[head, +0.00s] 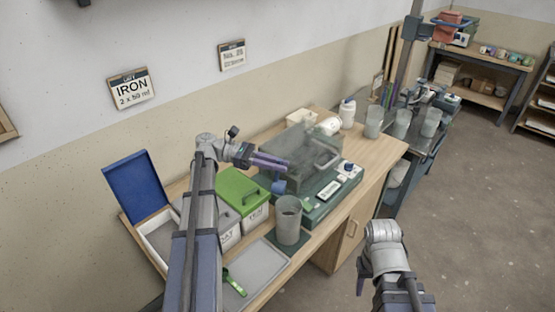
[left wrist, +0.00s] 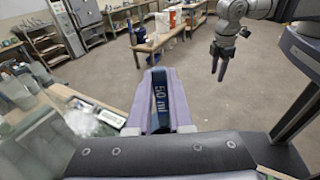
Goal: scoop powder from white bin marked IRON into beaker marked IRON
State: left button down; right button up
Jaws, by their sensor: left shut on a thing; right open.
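My left gripper (head: 274,162) is shut on the handle of a blue scoop (head: 279,187); in the left wrist view the scoop's handle (left wrist: 160,98) reads 50 ml between the purple fingers. The scoop's cup hangs behind and above a grey beaker (head: 289,222), apart from it; its contents I cannot tell. The beaker stands upright on a dark mat; I read no label on it. A white bin (head: 157,240) with its blue lid (head: 138,186) raised is at the left, partly hidden by my left arm. My right gripper (left wrist: 223,58) is open and empty over the floor.
Grey-lidded and green-lidded (head: 242,188) bins stand beside the white bin. A grey tray (head: 262,264) with a green scoop (head: 234,284) lies in front. A clear-shielded balance (head: 328,190) stands behind the beaker. A wall sign (head: 131,88) reads IRON 2 x 50 ml.

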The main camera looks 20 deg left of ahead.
aim_at(277, 181)
pick_arm(q)
jog(key=shift+r+g+y+p, duration=0.2)
jog(key=shift+r+y+p, duration=0.35)
jog(key=shift+y+p, duration=1.25)
jog(key=shift+r+g+y+p, duration=0.2)
jog(key=shift+r+y+p, duration=0.3)
jog(key=shift+p, duration=2.45)
jog(key=y+p, duration=0.1)
jog(key=p, duration=0.1)
jog(key=r+y+p, duration=0.1)
jog(key=p, duration=0.2)
jog(key=shift+y, duration=0.3)
jog(key=shift+y+p, duration=0.3)
jog(key=shift+p, duration=0.2)
jog(key=shift+f, duration=0.1)
notch_tip(277, 181, down, 8)
jog(key=b, duration=0.8)
jog(key=shift+f+b, duration=0.25)
jog(key=shift+b, duration=0.05)
jog(key=shift+r, duration=0.1)
jog(key=shift+s, duration=0.1)
